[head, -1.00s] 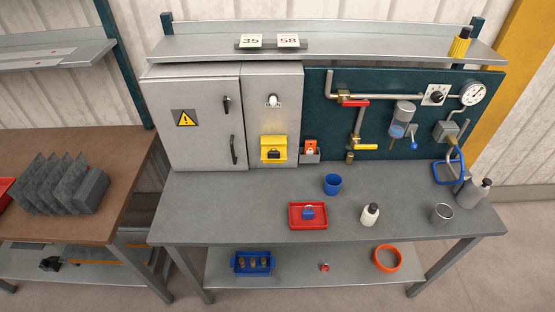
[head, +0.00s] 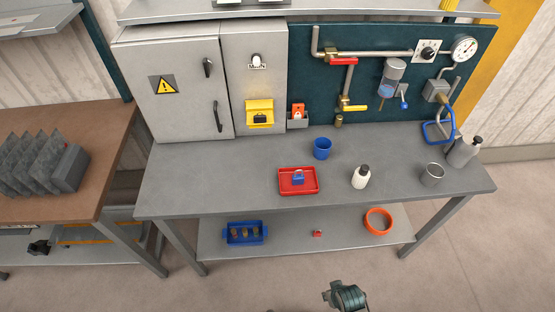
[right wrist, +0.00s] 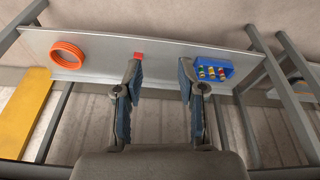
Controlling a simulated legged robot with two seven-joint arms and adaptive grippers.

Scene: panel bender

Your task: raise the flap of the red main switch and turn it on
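The narrow grey cabinet (head: 268,85) stands on the back of the bench beside the wider cabinet. A small pale rounded part (head: 257,58) sits high on its front, above a dark-lettered label. No red switch shows there, and I cannot tell whether a flap covers one. A yellow box (head: 260,113) with a dark front part is mounted below. My right gripper (right wrist: 160,75) is open and empty in the right wrist view, its fingers well apart. A greenish part of my arm (head: 345,296) shows at the bottom of the head view, far from the cabinet. My left gripper is not in view.
The lower shelf (head: 285,240) holds a blue bin (head: 245,240), small red object (head: 317,233) and orange ring (head: 378,221). Pipework (head: 350,75) fills the right panel.

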